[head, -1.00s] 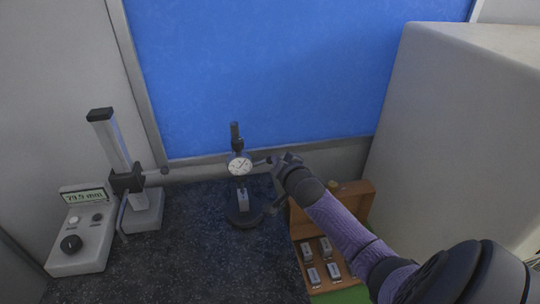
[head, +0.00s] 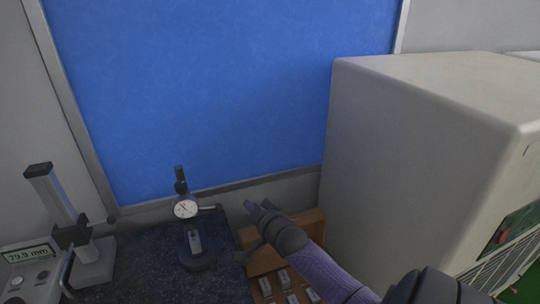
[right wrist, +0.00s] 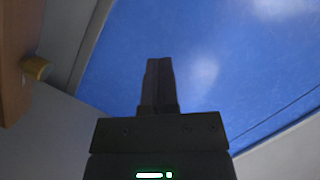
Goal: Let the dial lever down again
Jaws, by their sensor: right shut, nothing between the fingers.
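The dial gauge (head: 186,208) stands upright on its dark stand on the speckled plate in the head view. Its lever (head: 210,208) sticks out to the right of the dial face and looks about level. A grey block (head: 195,241) sits under the dial. My right gripper (head: 251,207) is to the right of the lever tip, apart from it, with its fingers shut and empty. In the right wrist view the shut fingers (right wrist: 158,85) point at the blue panel, with no lever between them. My left gripper does not show.
A height gauge (head: 68,225) with a readout box (head: 30,262) showing 79.9 mm stands at left. A wooden case (head: 262,262) with several small blocks lies under my right arm. A big grey cabinet (head: 400,150) bounds the right side. The blue panel (head: 220,100) is behind.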

